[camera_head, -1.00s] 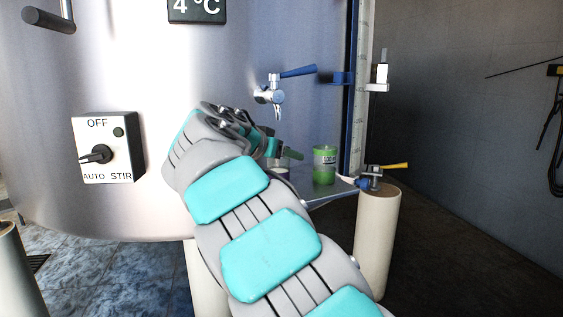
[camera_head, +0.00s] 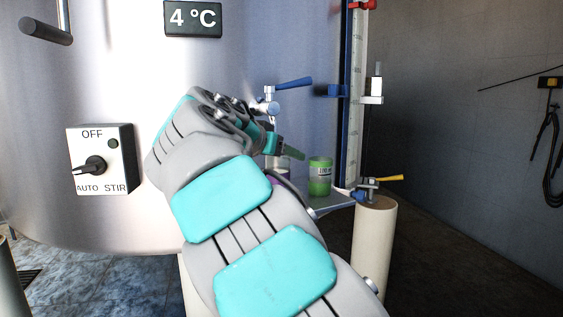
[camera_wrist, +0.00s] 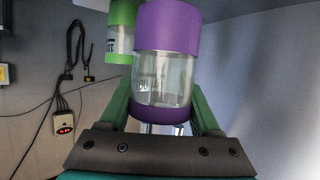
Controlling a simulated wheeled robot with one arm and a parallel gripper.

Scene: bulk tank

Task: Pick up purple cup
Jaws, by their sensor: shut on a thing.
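The purple cup (camera_wrist: 163,75) is a clear cylinder with purple bands at both ends. In the wrist view it stands between the two green fingers of my gripper (camera_wrist: 163,115), which are shut on it. In the head view my gripper (camera_head: 285,150) reaches toward the small shelf below the tank's tap, and the arm hides most of the cup. Only a bit of purple (camera_head: 275,181) shows beside the arm. I cannot tell whether the cup touches the shelf.
A green cup (camera_head: 320,177) stands on the shelf (camera_head: 335,201), close to the purple cup. A tap with a blue lever (camera_head: 293,83) is just above my gripper. A post with a yellow-handled valve (camera_head: 376,240) stands at right. A switch box (camera_head: 100,160) is on the tank at left.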

